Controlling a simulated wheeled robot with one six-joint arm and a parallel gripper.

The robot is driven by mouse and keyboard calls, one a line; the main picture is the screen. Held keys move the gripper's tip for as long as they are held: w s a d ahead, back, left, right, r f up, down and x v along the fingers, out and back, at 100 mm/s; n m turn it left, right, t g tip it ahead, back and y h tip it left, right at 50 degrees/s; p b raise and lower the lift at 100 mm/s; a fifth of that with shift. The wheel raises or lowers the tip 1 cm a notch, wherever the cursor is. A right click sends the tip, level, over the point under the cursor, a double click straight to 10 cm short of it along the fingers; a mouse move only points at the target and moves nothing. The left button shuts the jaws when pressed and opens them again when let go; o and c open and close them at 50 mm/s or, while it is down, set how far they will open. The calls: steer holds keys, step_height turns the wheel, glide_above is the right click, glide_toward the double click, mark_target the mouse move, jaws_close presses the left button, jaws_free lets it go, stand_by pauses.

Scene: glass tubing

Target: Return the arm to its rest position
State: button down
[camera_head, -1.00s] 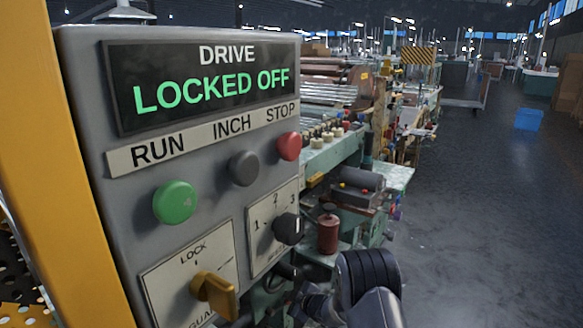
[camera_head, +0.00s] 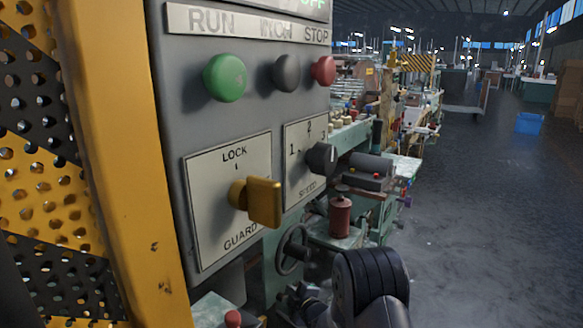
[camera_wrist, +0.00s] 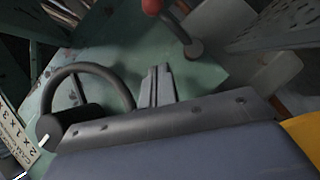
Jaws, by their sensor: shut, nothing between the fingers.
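My arm (camera_head: 372,285) shows folded at the bottom of the head view, to the right of the control panel (camera_head: 172,110) and in front of the machine. In the wrist view, my gripper (camera_wrist: 157,80) shows as two grey fingers side by side with only a thin line between them. It is shut and holds nothing. It points towards a green machine surface (camera_wrist: 120,50), beside a dark handwheel (camera_wrist: 76,72); the gap to them is hard to judge. The gripper fingers are not clearly seen in the head view.
A yellow guard post (camera_head: 120,150) stands left. Open floor (camera_head: 490,200) lies right, with a blue bin (camera_head: 529,123).

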steer(key=shift+s+a+r+p, duration=0.2)
steer(key=shift+s+r+p, duration=0.15)
steer(key=shift+s, duration=0.2)
steer(key=shift+s+a+r+p, duration=0.2)
steer(key=shift+s+r+p, duration=0.1)
steer(key=shift+s, duration=0.2)
